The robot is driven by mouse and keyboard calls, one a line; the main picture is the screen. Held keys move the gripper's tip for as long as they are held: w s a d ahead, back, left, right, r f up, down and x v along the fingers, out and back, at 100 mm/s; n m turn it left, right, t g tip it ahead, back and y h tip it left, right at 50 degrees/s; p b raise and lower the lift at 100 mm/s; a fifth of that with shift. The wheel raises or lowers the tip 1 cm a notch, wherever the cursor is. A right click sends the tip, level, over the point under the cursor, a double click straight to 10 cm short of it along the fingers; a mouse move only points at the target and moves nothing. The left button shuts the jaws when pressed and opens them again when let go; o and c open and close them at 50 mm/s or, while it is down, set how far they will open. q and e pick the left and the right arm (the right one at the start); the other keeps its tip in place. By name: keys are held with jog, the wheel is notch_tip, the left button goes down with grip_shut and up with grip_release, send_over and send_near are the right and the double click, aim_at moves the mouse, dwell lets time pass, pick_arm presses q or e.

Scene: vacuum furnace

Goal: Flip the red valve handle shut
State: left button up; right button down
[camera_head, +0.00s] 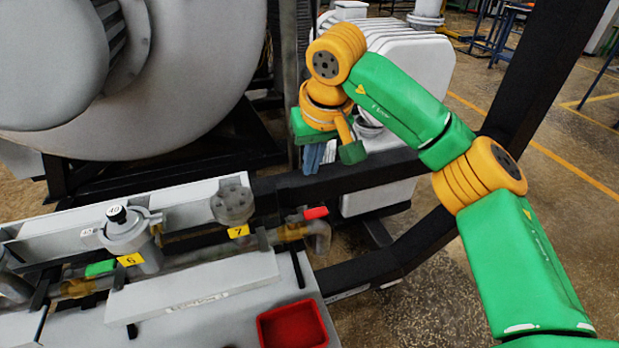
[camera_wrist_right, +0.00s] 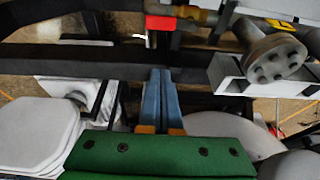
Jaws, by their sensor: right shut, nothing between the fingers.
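The red valve handle (camera_head: 316,213) sticks out at the right end of the brass valve and pipe, just right of the yellow 7 tag. In the right wrist view the red handle (camera_wrist_right: 160,23) shows at the top, straight beyond my fingertips and apart from them. My right gripper (camera_head: 312,158) hangs above and behind the handle in the head view, its blue fingers pointing down and partly hidden by the green gripper body. In the wrist view the two blue fingers (camera_wrist_right: 160,72) are together with nothing between them. My left gripper is not in view.
A dark frame beam (camera_head: 350,181) runs behind the handle, close to my right gripper. A flanged cylinder (camera_head: 233,203) stands left of the handle. A green handle (camera_head: 100,268) lies farther left. A red bin (camera_head: 262,333) sits in front. Open floor lies at right.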

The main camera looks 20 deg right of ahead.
aim_at(307, 216)
jog(key=w+p+x, duration=0.1)
jog(key=x, duration=0.9)
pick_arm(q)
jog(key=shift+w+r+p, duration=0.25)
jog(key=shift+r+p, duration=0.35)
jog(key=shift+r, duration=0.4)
pick_arm(e)
jog(key=s, duration=0.4)
jog(key=shift+s+d+r, duration=0.2)
jog(key=shift+s+d, duration=0.1)
jog(key=shift+w, duration=0.1)
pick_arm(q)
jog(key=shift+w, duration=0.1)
